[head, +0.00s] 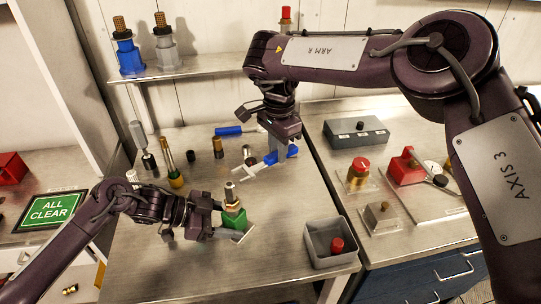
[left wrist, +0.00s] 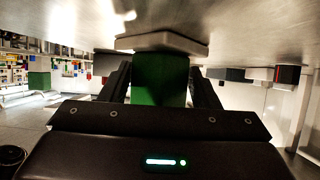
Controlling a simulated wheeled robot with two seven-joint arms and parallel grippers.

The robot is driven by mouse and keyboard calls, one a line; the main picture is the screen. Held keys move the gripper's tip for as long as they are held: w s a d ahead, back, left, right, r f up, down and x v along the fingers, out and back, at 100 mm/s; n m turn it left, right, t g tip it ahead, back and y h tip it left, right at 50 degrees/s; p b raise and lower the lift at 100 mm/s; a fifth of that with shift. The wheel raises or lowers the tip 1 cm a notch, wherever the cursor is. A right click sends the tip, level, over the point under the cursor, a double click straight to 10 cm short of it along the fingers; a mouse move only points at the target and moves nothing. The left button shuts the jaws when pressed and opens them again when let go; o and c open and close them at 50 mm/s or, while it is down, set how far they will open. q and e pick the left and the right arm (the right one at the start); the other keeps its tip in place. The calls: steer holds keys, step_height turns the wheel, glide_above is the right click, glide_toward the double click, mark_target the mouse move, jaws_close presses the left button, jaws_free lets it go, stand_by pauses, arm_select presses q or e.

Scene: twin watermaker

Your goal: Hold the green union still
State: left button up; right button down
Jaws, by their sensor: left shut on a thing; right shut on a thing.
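The green union (head: 234,219) is a green block low over the steel bench, with a brass collar and a metal stem (head: 230,192) rising from its top. My left gripper (head: 228,230) comes in from the left and is shut on it. In the left wrist view the green block (left wrist: 160,80) fills the space between the two dark fingers, beside a pale plate (left wrist: 162,42). My right gripper (head: 273,157) points down farther back and is shut on a blue part (head: 288,152). The arm partly hides that part, so its full shape is unclear.
A grey bin (head: 320,246) with a red-capped part (head: 337,245) stands at the right front. Bottles and small fittings stand at the back left. A blue-handled tool (head: 230,131) lies behind. A shelf (head: 170,72) holds blue and grey fittings. The bench's front middle is clear.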

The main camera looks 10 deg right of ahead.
mark_target(263, 167)
steer(key=shift+s+a+f+n, duration=0.1)
steer(key=shift+a+f+n, duration=0.35)
steer(key=shift+n, duration=0.4)
steer(key=shift+s+a+f+n, duration=0.1)
steer(key=shift+a+f+n, duration=0.1)
steer(key=shift+f+n, duration=0.5)
steer(key=shift+r, duration=0.2)
steer(key=shift+s+a, duration=1.2)
steer(key=shift+a, duration=0.2)
stand_by(0.3)
steer(key=shift+s+d+m, duration=0.4)
steer(key=shift+s+m, duration=0.3)
steer(key=shift+m, duration=0.05)
steer(key=shift+s+d+m, duration=0.35)
steer(key=shift+s+m, duration=0.35)
steer(key=shift+m, duration=0.05)
steer(key=shift+s+d+m, duration=0.4)
steer(key=shift+s+m, duration=0.3)
steer(key=shift+m, duration=0.05)
